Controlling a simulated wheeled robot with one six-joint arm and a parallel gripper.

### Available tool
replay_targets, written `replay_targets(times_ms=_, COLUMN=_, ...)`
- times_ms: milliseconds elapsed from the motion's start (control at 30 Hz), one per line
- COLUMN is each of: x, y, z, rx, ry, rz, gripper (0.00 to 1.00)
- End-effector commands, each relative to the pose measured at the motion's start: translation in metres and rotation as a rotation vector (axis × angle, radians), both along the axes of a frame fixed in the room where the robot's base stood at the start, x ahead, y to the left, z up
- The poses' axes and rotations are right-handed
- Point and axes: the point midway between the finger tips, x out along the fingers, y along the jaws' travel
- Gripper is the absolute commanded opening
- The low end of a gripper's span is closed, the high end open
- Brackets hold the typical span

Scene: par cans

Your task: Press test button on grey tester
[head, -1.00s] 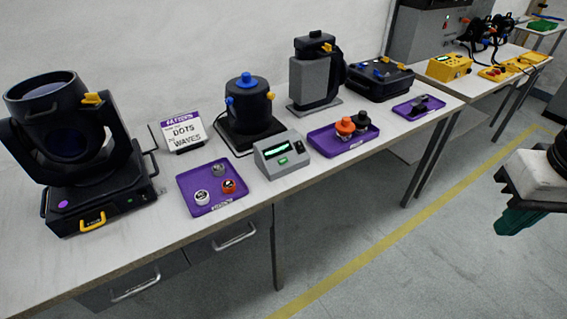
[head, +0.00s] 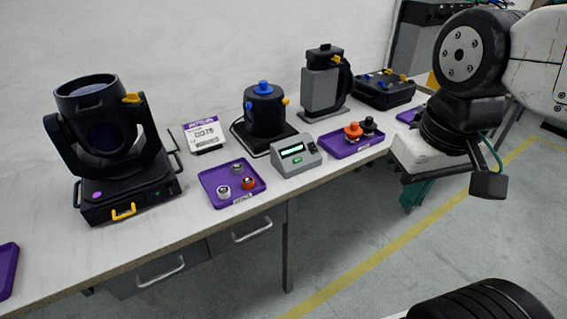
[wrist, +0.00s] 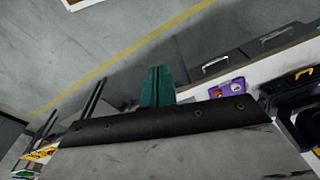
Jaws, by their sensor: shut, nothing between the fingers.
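The grey tester (head: 292,156) stands near the front edge of the table in the head view, with a lit green display (head: 292,149) on its sloped face. A small green button (head: 297,160) sits below the display. My gripper (head: 414,194) hangs in front of the table, to the right of the tester and apart from it. Its green fingers also show in the wrist view (wrist: 157,86), pressed together with nothing between them. The tester cannot be made out in the wrist view.
A purple tray (head: 213,186) with several small knobs lies left of the tester. Another purple tray (head: 337,151) with orange and black parts lies right of it.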

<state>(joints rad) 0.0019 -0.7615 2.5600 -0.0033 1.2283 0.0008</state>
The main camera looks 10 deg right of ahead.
Motion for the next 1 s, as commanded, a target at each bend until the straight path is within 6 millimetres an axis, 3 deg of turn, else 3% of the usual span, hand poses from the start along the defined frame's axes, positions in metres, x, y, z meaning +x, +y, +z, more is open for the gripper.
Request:
replay_targets(times_ms=267, x=0.004, y=0.007, z=-0.004, rx=0.044, ry=0.027, rz=-0.032, gripper=0.0)
replay_targets(times_ms=467, x=0.03, y=0.05, z=-0.02, rx=0.318, ry=0.196, rz=-0.264, gripper=0.0)
replay_targets(times_ms=600, x=0.07, y=0.086, z=-0.029, rx=0.586, ry=0.37, rz=-0.542, gripper=0.0)
replay_targets(times_ms=733, x=0.118, y=0.108, z=-0.037, rx=0.822, ry=0.532, rz=-0.828, gripper=0.0)
replay_targets(times_ms=867, x=0.176, y=0.111, z=-0.049, rx=1.046, ry=0.686, rz=-1.136, gripper=0.0)
replay_targets(times_ms=1000, x=0.242, y=0.094, z=-0.075, rx=1.276, ry=0.839, rz=-1.483, gripper=0.0)
